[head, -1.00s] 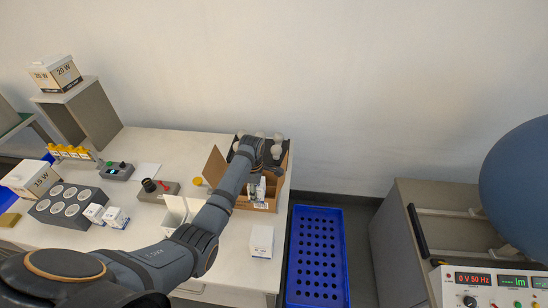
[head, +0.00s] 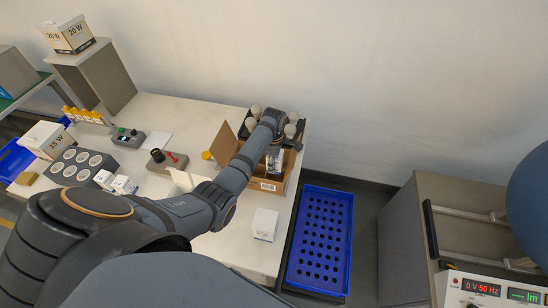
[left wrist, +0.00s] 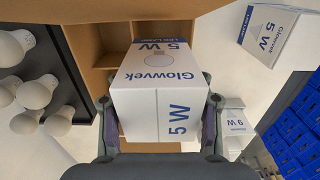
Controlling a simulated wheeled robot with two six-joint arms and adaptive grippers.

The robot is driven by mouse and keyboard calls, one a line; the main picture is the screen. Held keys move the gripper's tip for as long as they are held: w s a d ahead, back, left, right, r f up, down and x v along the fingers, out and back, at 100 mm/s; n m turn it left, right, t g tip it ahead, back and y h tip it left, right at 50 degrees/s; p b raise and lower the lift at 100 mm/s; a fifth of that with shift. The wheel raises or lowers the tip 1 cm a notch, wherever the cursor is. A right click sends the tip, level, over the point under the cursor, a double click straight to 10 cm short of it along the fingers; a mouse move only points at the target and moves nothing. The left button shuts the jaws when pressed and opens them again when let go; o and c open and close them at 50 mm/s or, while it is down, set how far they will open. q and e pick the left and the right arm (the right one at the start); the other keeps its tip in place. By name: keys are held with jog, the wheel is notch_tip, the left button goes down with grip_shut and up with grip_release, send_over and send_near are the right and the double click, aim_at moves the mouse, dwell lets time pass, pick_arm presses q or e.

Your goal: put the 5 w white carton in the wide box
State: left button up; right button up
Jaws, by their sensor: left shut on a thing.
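My left gripper (left wrist: 160,125) is shut on a white carton (left wrist: 160,95) with blue "5 W" and "Glowvek" print. The wide cardboard box (head: 268,185) stands open at the table's right end. In the left wrist view the held carton is over the box's brown divided interior (left wrist: 100,45) and hides part of it. In the head view the held carton (head: 274,158) shows just below the gripper, within the box's outline; whether it touches the floor of the box I cannot tell. My right gripper is not in view.
Another 5 W carton (left wrist: 268,35) and a smaller carton (left wrist: 235,122) are beside the box. A white carton (head: 265,224) stands at the table's front. A tray of bulbs (left wrist: 60,60) lies behind the box. A blue crate (head: 318,240) is to the right.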

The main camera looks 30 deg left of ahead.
pick_arm(q)
jog(key=shift+f, duration=0.9)
jog(key=shift+f+b, duration=1.05)
jog(key=shift+f, duration=0.3)
jog(key=o, duration=0.9)
notch_tip(320, 180, up, 3)
jog(key=p, duration=0.3)
jog(key=shift+r, duration=3.05)
